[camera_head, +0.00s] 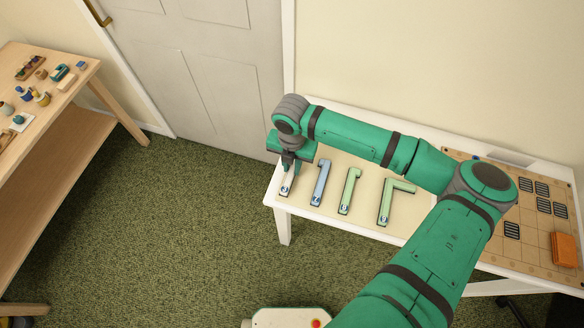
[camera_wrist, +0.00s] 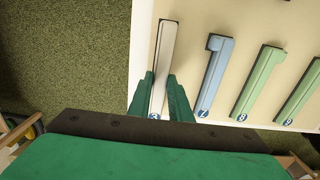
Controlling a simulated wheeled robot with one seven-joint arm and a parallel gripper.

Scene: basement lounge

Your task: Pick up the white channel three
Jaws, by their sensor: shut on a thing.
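The white channel (camera_wrist: 166,55) marked with a 3 is a long straight white bar near the left end of the white table. In the head view the white channel (camera_head: 287,183) shows only in part under my gripper (camera_head: 290,172). In the wrist view my gripper (camera_wrist: 162,88) has one finger on each side of the bar, shut on its near half. The bar appears to lie flat at the table surface; I cannot tell whether it is raised.
A blue channel (camera_head: 321,183) and two green channels (camera_head: 350,191) (camera_head: 395,201) lie to the right on the white table (camera_head: 352,225). A board with dark squares and an orange block (camera_head: 564,250) is at the table's right end. A wooden table (camera_head: 84,75) stands far left.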

